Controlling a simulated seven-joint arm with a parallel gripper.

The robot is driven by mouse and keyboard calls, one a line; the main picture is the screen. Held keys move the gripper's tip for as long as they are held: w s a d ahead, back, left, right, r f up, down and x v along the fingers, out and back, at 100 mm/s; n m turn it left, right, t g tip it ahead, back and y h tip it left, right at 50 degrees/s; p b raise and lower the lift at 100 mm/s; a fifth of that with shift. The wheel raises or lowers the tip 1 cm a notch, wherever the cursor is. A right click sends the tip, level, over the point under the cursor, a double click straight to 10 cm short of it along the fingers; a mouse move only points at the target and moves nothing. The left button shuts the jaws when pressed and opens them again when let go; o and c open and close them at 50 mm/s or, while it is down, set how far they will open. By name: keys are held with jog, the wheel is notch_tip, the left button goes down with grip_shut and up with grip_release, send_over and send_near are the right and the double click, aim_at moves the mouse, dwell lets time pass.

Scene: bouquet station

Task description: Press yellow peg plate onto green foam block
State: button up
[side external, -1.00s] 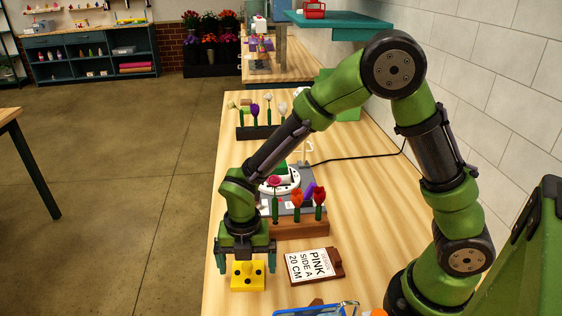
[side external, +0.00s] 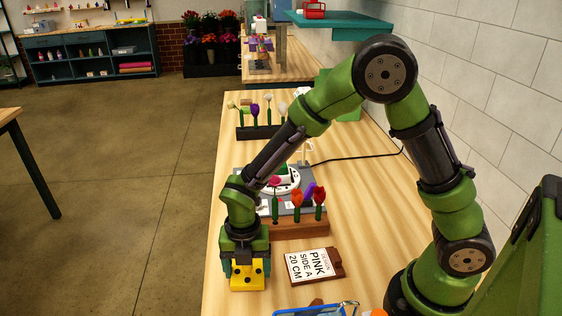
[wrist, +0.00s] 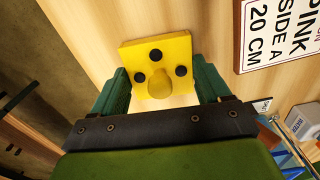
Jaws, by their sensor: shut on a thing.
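The yellow peg plate (side external: 247,276) is at the near left of the wooden table, with black round holes in its face and a yellow knob, seen in the wrist view (wrist: 152,60). My gripper (side external: 246,267) is shut on the plate, one teal finger at each side; it also shows in the wrist view (wrist: 163,85). The plate appears to be at table level. The green foam block (side external: 284,171) sits on the white round turntable (side external: 292,184) farther back, partly hidden by my arm and flowers.
A brown wooden rack (side external: 300,229) with red and purple flowers stands between the plate and turntable. A sign reading PINK SIDE A 20 CM (side external: 312,265) lies right of the plate. A blue tray (side external: 312,311) is at the front edge. A dark flower rack (side external: 258,132) stands farther back.

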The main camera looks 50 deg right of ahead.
notch_tip(320, 180, up, 24)
jog(key=w+d+m, duration=0.9)
jog(key=w+d, duration=0.3)
jog(key=d, duration=0.1)
jog(key=w+d+m, duration=0.4)
jog(key=d+m, duration=0.4)
jog(key=d, duration=1)
jog(key=f, duration=1)
jog(key=shift+w+a+f, duration=0.2)
jog(key=shift+a+f, duration=0.05)
jog(key=shift+f, duration=2.4)
jog(key=shift+f, duration=1.15)
